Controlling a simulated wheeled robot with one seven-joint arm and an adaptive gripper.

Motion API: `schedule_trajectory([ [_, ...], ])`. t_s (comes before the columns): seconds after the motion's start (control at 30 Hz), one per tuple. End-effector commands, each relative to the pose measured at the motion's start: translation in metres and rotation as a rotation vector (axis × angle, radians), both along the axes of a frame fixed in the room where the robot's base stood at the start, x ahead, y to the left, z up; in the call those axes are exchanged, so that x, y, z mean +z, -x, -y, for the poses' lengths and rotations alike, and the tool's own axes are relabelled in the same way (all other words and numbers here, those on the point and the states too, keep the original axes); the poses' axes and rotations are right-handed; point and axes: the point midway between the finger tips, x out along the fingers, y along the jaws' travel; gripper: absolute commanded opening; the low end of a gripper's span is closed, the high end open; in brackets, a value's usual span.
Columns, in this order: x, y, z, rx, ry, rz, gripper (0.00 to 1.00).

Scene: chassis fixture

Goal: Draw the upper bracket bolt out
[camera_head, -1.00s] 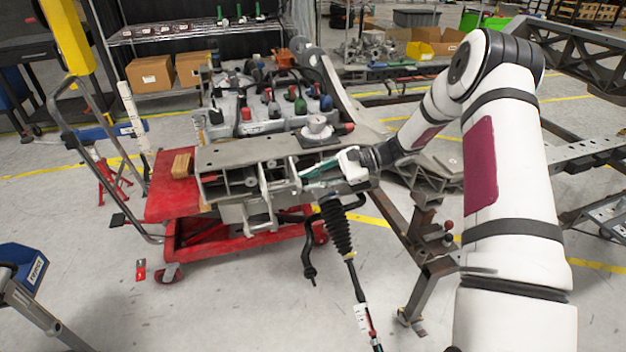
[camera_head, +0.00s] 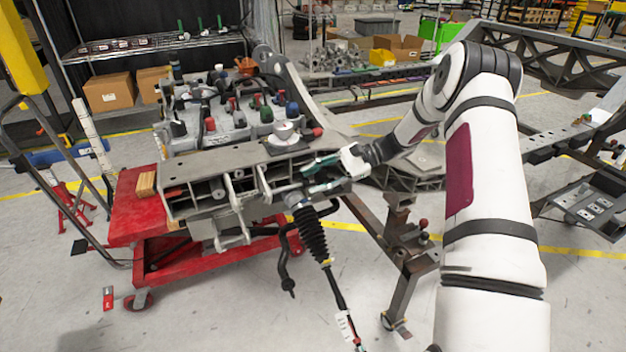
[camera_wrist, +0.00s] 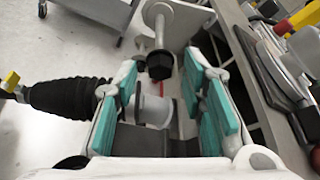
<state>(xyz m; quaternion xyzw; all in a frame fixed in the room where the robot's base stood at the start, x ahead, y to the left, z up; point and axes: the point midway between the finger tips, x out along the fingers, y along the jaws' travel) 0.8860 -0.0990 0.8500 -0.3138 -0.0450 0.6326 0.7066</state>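In the wrist view a bolt-like part with a black hex end (camera_wrist: 160,66) and a pale shank with a round flange (camera_wrist: 158,16) lies just ahead of and between the fingertips. It looks like the upper bracket bolt, but I cannot be certain. My gripper (camera_wrist: 165,78) is open, its teal pads apart on either side, with no pad seen touching the hex end. A grey cylinder (camera_wrist: 152,110) shows deeper between the pads. In the head view my gripper (camera_head: 308,168) is at the fixture's front side, right of the pale bracket (camera_head: 232,200); the bolt is too small to make out there.
A black rubber bellows (camera_head: 312,236) on a rod hangs just below my gripper and also lies left of it in the wrist view (camera_wrist: 68,98). The grey chassis beam (camera_head: 215,163) runs close above. A red cart (camera_head: 128,212) stands at left. Open floor lies in front.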

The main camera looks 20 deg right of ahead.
Motion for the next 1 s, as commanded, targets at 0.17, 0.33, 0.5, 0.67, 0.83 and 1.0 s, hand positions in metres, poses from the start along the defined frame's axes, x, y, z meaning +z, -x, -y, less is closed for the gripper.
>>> schedule_trajectory([
  [0.17,0.0,0.0,-0.002,0.003,-0.002,-0.001,0.39],
  [0.33,0.002,0.001,0.003,0.003,-0.002,0.001,0.39],
  [0.5,0.009,0.005,0.026,0.0,0.0,0.001,0.39],
  [0.67,0.021,0.012,0.057,0.0,0.0,0.001,0.39],
  [0.83,0.031,0.018,0.086,0.0,-0.001,0.002,0.39],
  [1.0,0.037,0.022,0.104,0.001,-0.001,0.0,0.39],
])
